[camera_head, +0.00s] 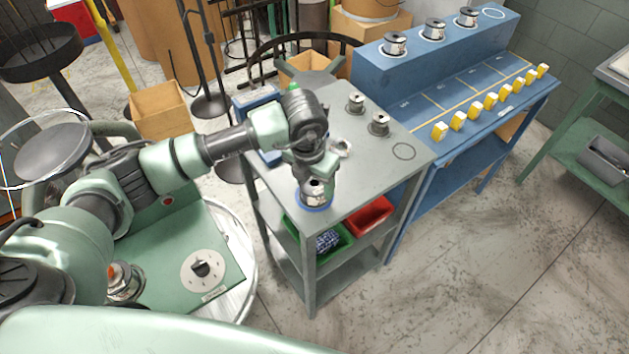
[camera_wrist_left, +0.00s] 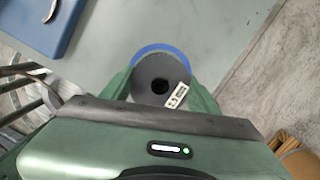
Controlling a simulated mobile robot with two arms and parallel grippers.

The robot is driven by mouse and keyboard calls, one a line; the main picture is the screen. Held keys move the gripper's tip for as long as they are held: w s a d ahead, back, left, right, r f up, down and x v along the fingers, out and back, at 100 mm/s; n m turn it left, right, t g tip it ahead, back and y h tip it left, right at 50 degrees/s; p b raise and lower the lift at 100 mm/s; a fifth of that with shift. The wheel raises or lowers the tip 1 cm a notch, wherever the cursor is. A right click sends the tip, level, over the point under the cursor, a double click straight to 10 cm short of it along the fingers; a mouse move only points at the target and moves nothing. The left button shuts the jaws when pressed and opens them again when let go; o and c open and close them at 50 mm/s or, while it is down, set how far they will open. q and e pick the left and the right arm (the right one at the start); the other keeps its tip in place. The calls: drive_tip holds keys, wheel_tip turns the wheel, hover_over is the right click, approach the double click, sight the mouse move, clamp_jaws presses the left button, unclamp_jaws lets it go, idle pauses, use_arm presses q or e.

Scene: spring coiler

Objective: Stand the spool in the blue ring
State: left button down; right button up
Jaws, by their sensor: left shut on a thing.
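The spool (camera_head: 314,190) is a short silver cylinder with a dark top, at the front corner of the grey cart top. The blue ring (camera_head: 318,207) shows around its base. My left gripper (camera_head: 315,176) comes down from above and is shut on the spool. In the left wrist view, the spool's dark round end (camera_wrist_left: 160,78) with a centre hole and a white label sits between the green fingers. The blue ring (camera_wrist_left: 158,48) shows as an arc along the spool's far edge. Whether the spool's base touches the surface is hidden. My right gripper is not in view.
A blue bench (camera_head: 478,85) behind holds several spools and yellow blocks. Red (camera_head: 370,214) and green bins sit on the cart's lower shelf. Open floor lies at right.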

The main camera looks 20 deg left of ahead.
sight(310, 188)
use_arm(q)
drive_tip(key=shift+c, duration=2)
unclamp_jaws()
drive_tip(key=shift+f, duration=0.1)
drive_tip(key=shift+r, duration=0.35)
wheel_tip(310, 188, up, 11)
drive_tip(key=s+b, duration=0.1)
drive_tip(key=b, duration=0.2)
drive_tip(key=shift+s+a+r, duration=0.2)
drive_tip(key=shift+s, duration=0.2)
drive_tip(key=shift+r, duration=0.1)
